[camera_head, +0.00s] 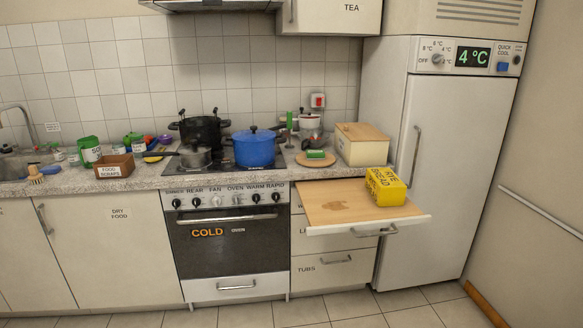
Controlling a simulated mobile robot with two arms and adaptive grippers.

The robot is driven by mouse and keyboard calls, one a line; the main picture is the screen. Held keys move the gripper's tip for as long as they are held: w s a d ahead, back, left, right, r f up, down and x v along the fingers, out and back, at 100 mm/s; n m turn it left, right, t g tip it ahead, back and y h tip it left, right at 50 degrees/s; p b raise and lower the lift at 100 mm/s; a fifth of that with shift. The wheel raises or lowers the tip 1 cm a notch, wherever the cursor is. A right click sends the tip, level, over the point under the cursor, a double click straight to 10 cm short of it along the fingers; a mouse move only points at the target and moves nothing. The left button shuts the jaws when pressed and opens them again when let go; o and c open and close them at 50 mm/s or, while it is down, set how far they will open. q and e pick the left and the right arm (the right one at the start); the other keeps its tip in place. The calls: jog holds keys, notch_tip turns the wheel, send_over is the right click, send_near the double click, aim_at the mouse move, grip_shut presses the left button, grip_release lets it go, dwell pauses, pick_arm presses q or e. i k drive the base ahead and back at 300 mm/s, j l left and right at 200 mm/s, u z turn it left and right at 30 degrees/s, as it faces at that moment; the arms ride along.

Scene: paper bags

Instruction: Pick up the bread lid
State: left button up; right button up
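A cream bread box (354,153) stands on the counter just left of the fridge. Its light wooden lid (364,132) lies on top and looks closed. A yellow package lettered RYE BREAD (386,188) lies at the right end of a wooden board (340,203) on the pulled-out top drawer below the box. Neither of my grippers is in view.
The open drawer front (367,225) juts out before the cabinet. The fridge (440,170) bounds the right side. A blue pot (254,149) and a black pot (200,131) stand on the stove. A round board (315,159) lies left of the bread box. The floor in front is clear.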

aim_at(362, 131)
jog(key=i, duration=0.95)
jog(key=i+j+z, duration=0.1)
jog(key=i, duration=0.9)
